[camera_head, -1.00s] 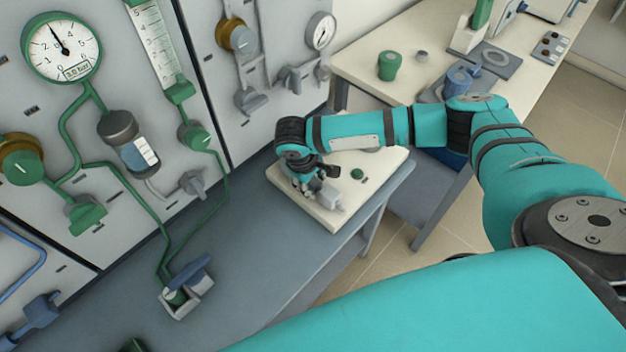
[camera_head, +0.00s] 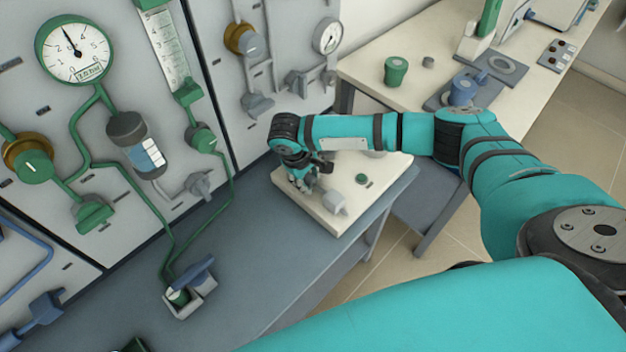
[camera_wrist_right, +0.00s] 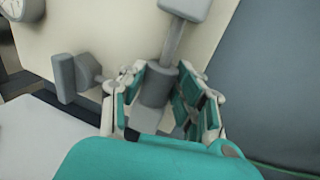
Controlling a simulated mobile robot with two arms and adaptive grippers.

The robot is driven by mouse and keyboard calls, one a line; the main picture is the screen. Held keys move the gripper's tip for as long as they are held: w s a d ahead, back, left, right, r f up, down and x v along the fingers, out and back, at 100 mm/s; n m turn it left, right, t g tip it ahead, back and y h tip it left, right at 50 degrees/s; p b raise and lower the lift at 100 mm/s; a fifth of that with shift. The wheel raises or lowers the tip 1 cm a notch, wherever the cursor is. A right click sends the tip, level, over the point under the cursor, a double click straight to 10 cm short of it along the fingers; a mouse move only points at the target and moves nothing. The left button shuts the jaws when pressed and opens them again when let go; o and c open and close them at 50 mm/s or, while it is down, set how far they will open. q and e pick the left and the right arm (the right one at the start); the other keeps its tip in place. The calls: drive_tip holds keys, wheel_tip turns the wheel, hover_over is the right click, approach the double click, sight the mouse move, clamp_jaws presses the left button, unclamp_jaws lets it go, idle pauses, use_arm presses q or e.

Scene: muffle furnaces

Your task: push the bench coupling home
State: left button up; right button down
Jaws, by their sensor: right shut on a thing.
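My right gripper (camera_head: 308,184) is low over the cream board on the bench. In the right wrist view its fingers (camera_wrist_right: 160,100) are shut around a grey cylinder, which I take to be part of the bench coupling (camera_wrist_right: 156,87). A grey rod runs from this cylinder to a pale grey block (camera_wrist_right: 185,8) at the top edge of that view. In the head view a small grey block (camera_head: 334,203) shows beside the fingers, and the held part is mostly hidden. I cannot tell how deep the coupling sits. My left gripper is not in view.
The cream board (camera_head: 338,222) also bears a green button (camera_head: 361,179). The panel with a round gauge (camera_head: 75,49) stands at the left. A clamp with a blue lever (camera_head: 193,271) sits on the front bench. Bare bench (camera_head: 265,240) lies between the clamp and board.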

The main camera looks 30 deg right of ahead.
drive_tip(key=shift+w+r, duration=0.1)
drive_tip(key=shift+w, duration=0.1)
drive_tip(key=c, duration=0.9)
unclamp_jaws()
drive_tip(key=shift+w+a, duration=0.1)
drive_tip(key=shift+c, duration=0.2)
drive_tip(key=v, duration=1.2)
